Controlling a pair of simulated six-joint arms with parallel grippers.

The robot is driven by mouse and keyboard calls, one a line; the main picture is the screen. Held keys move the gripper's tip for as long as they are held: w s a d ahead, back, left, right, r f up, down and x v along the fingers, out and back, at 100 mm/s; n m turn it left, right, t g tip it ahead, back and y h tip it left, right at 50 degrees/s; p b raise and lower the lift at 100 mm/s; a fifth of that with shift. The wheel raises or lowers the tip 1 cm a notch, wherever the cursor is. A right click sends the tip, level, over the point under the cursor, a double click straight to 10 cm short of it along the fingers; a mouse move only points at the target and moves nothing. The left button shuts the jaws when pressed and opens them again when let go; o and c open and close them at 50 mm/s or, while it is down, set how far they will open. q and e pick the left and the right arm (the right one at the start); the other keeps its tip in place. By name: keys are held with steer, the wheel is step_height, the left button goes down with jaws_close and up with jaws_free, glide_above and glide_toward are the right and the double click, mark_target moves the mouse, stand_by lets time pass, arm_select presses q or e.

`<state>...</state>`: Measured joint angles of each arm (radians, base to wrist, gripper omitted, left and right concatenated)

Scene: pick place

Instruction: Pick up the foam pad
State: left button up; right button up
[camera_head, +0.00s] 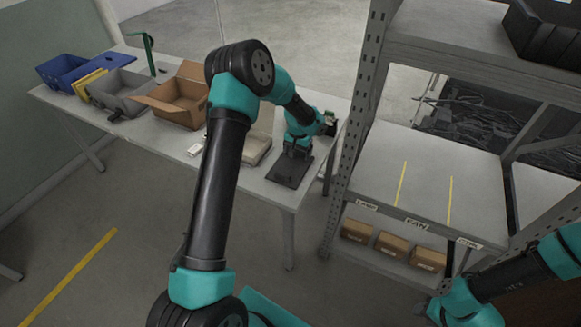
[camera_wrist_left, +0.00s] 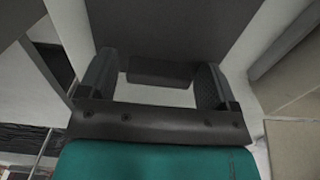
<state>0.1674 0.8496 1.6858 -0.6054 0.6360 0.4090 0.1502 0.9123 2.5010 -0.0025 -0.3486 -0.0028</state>
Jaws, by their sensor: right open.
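My left gripper (camera_head: 297,145) is low over a dark flat sheet (camera_head: 284,177) at the right end of the table. In the left wrist view its two fingers (camera_wrist_left: 155,78) stand wide apart. A small dark block, likely the foam pad (camera_wrist_left: 160,72), sits between them and spans most of the gap. I cannot tell whether both fingers touch it. In the head view the arm hides this block. My right gripper (camera_head: 440,310) is at the lower right, in front of the shelf and away from the table.
On the table (camera_head: 270,190) stand a blue bin (camera_head: 60,72), a grey bin (camera_head: 118,88), an open cardboard box (camera_head: 178,100) and a pale tray (camera_head: 256,148). A metal shelf rack (camera_head: 362,110) rises just right of the table. Small cardboard boxes (camera_head: 392,245) sit on its lower shelf.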

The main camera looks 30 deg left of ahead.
arm_select(q)
steer(key=c, duration=0.8)
steer(key=shift+o, duration=0.2)
steer(key=shift+r, duration=0.15)
steer(key=shift+r, duration=0.55)
steer(key=shift+s+d+r, duration=0.1)
steer(key=shift+s+r, duration=0.05)
steer(key=shift+r, duration=0.45)
steer(key=shift+s+d+r, duration=0.1)
steer(key=shift+s+r, duration=0.05)
steer(key=shift+r, duration=0.4)
steer(key=s+d, duration=0.2)
steer(key=s, duration=0.2)
steer(key=s+d+r, duration=0.1)
steer(key=s+d, duration=0.2)
steer(key=s, duration=0.2)
steer(key=s+d, duration=0.2)
steer(key=s, duration=0.2)
steer(key=shift+s+d+r, duration=0.15)
steer(key=shift+d, duration=0.1)
